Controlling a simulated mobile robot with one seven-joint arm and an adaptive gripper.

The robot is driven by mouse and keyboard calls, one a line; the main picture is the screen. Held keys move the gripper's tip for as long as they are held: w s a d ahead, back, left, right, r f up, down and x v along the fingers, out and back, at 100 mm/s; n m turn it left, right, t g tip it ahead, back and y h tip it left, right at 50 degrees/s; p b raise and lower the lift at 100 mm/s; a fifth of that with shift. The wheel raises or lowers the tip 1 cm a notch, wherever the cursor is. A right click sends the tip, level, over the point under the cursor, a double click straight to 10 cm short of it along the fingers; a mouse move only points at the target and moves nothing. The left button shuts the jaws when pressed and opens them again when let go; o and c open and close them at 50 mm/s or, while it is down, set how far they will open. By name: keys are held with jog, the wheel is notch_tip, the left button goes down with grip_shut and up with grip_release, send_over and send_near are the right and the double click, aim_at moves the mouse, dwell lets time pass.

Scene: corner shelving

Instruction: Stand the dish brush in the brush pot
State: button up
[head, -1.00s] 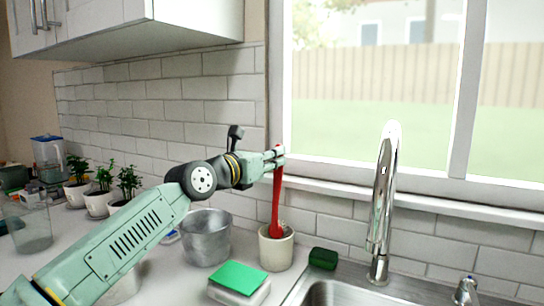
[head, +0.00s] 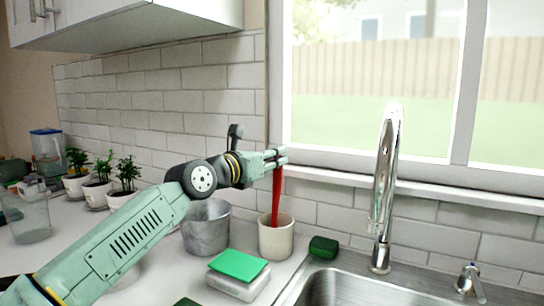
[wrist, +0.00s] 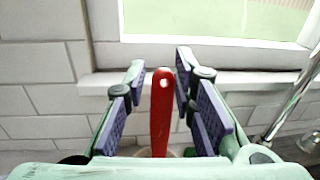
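The red dish brush (head: 277,196) stands in the cream brush pot (head: 276,239), its handle rising above the rim with a slight lean. The brush's lower end is hidden inside the pot. My gripper (head: 277,160) is just above and around the top of the handle. In the wrist view, the red handle (wrist: 161,112) with its hanging hole is between the two fingers of my gripper (wrist: 160,108). The fingers are spread, with a gap showing on each side of the handle.
A grey metal pot (head: 206,228) stands left of the brush pot. The tall faucet (head: 385,190) rises at right.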

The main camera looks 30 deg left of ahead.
jog(key=shift+o, duration=1.4)
jog(key=s, duration=1.2)
jog(key=shift+a, duration=0.4)
